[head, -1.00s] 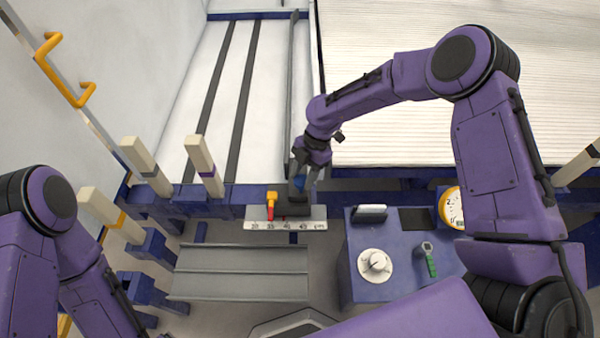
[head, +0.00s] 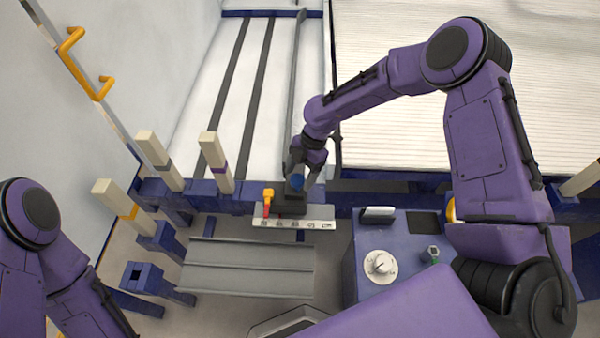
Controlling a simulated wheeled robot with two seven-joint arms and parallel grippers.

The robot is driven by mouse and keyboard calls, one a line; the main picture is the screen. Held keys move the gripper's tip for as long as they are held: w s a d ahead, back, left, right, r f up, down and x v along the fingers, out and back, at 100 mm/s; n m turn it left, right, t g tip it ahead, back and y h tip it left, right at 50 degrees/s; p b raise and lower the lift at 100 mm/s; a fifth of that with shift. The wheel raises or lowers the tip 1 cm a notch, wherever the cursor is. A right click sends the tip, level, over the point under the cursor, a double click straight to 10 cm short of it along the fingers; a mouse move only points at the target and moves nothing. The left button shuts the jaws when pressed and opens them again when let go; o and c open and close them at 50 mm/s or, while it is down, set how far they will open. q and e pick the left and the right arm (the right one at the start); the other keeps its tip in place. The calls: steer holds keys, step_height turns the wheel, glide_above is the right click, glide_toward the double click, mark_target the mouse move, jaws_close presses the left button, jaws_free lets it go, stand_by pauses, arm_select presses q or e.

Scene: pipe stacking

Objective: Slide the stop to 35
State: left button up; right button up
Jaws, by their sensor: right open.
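The stop is a dark block (head: 293,211) with a yellow and red lever (head: 268,200) at its left side. It sits on the blue rail behind a pale ruler plate (head: 322,219). The ruler's numbers are small and blurred. The red mark under the stop lies around the second number from the left, too small to read exactly. My right gripper (head: 296,186) is open and points down at the stop's top. Its fingers are partly hidden, and I cannot tell whether they touch the block. My left gripper is out of view; only its arm shows at the left.
Cream posts (head: 217,158) stand on the rail to the left. A grey channel tray (head: 248,268) lies in front of the ruler.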

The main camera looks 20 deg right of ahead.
steer(key=v, duration=1)
steer(key=shift+r, duration=0.2)
steer(key=shift+p, duration=0.3)
